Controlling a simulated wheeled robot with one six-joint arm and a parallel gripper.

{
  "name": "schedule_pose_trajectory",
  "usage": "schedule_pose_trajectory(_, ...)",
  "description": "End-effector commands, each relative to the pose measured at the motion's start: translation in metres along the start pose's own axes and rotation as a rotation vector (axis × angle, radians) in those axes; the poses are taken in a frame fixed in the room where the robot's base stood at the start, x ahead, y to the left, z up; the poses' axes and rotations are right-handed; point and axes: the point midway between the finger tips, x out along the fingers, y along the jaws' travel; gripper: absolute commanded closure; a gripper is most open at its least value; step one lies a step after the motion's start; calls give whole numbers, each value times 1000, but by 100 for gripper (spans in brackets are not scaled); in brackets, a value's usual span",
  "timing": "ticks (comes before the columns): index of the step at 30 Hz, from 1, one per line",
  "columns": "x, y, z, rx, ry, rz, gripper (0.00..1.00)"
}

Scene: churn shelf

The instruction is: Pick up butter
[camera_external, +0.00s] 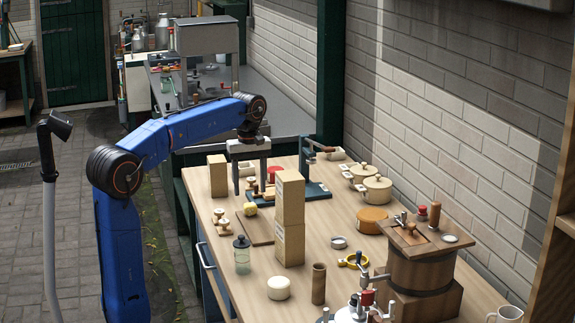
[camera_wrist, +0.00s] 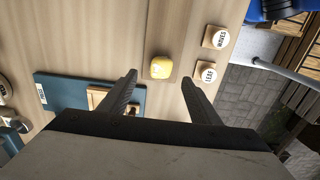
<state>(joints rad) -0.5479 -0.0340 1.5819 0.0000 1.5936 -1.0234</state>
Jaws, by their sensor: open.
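The butter is a small yellow rounded block (camera_external: 251,209) on the wooden work surface, just left of a tall stack of tan boxes. In the wrist view the butter (camera_wrist: 161,67) lies ahead of my fingers, roughly centred between their tips. My gripper (camera_external: 250,181) is open and empty, pointing down above and slightly behind the butter. In the wrist view both fingers of my gripper (camera_wrist: 159,77) are spread, with nothing between them touching. A thin brown board (camera_external: 257,231) lies by the butter; I cannot tell whether the butter rests on it.
Tall tan boxes (camera_external: 289,218) stand close right of the butter. A teal-based press (camera_external: 318,190) stands behind. Two round labelled pieces (camera_wrist: 215,37) lie right of the butter in the wrist view. A glass jar (camera_external: 242,254) and wooden barrel (camera_external: 421,268) stand nearer the camera.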

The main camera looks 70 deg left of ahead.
Motion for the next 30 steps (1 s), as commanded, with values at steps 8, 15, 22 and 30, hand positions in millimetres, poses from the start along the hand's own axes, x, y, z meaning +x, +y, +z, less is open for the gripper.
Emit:
schedule_pose_trajectory(8, 20, -1, 0, 0, -1, -1, 43)
schedule_pose_trajectory(15, 49, -3, 2, 0, -1, -1, 43)
schedule_pose_trajectory(22, 69, -2, 2, 0, 0, 0, 43)
schedule_pose_trajectory(30, 70, -2, 1, 0, 0, 0, 50)
